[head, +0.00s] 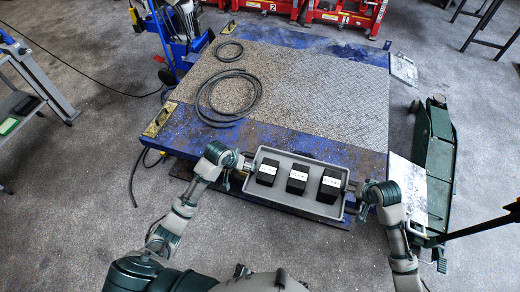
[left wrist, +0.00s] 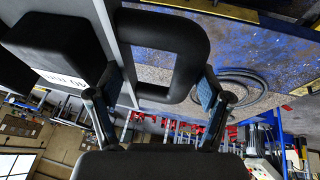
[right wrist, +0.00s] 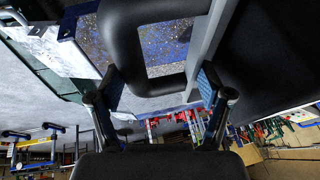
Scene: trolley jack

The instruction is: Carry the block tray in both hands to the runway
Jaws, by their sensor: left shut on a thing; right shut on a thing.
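The grey block tray (head: 298,203) is held level between my two grippers in the head view, in front of the near blue edge of the platform. Three black blocks with white labels stand in it: left (head: 267,172), middle (head: 297,178) and right (head: 329,185). My left gripper (head: 246,164) is at the tray's left end; the left wrist view shows its fingers (left wrist: 158,95) shut on a black loop handle (left wrist: 165,30). My right gripper (head: 358,190) is at the right end; the right wrist view shows its fingers (right wrist: 158,95) shut on the other black handle (right wrist: 150,75). I cannot tell which thing is the runway.
The blue platform (head: 190,128) with a textured grey top (head: 320,95) lies ahead. Black hose coils (head: 228,97) lie on its left part. A green trolley jack (head: 437,150) stands at the right. A step ladder (head: 35,85) stands at the left. Grey floor is clear at lower left.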

